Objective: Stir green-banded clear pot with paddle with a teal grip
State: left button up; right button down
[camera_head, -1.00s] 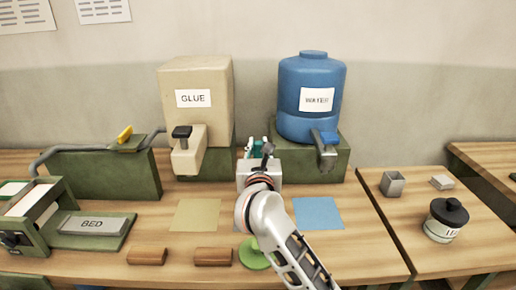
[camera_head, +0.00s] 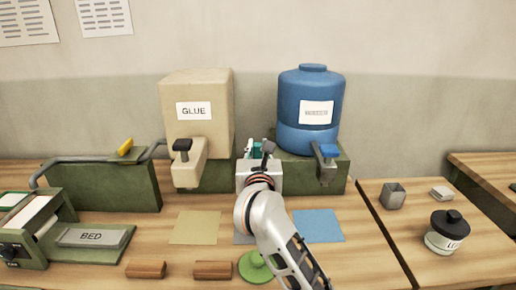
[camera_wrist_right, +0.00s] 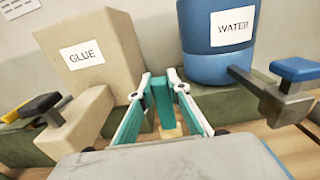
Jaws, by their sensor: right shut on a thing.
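My right gripper (camera_head: 256,149) is in front of the gap between the glue and water dispensers, at the back of the bench. In the right wrist view, my right gripper (camera_wrist_right: 162,84) has its white and teal fingers closed in on a teal piece (camera_wrist_right: 164,104), which looks like the paddle's teal grip. I cannot make out the green-banded clear pot in either view; my wrist and arm cover part of the bench. My left gripper is not in view.
The glue dispenser (camera_head: 211,92) and blue water dispenser (camera_head: 296,92) stand behind, their taps jutting forward. Tan mat (camera_head: 196,228), blue mat (camera_head: 318,226) and green disc (camera_head: 255,268) lie in front. Wooden blocks (camera_head: 146,269) sit at the front edge. A black-lidded jar (camera_head: 447,232) stands right.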

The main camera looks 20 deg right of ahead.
jog(key=shift+r, duration=2.5)
